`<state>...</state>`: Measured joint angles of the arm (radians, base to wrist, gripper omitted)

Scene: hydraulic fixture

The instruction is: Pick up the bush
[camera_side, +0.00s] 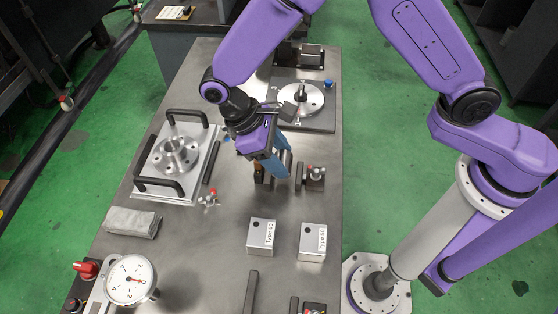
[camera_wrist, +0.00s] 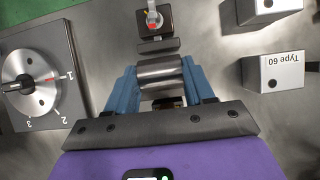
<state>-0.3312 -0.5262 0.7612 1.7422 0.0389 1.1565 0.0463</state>
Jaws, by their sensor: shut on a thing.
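The bush (camera_wrist: 160,74) is a plain grey metal cylinder, seen in the wrist view between the two blue fingers. My gripper (camera_wrist: 161,84) is shut on the bush, one finger at each end of it as pictured. In the side view my gripper (camera_side: 279,165) points down over the middle of the steel table. There the fingers hide most of the bush. I cannot tell whether the bush touches what is below it.
Two "Type 60" blocks (camera_side: 262,236) (camera_side: 312,241) stand in front. A red-tipped clamp (camera_side: 315,177) is close on the right. A flanged plate with black handles (camera_side: 176,157) lies left, a numbered disc (camera_side: 301,100) behind. A dial gauge (camera_side: 130,280) and grey cloth (camera_side: 131,222) are front left.

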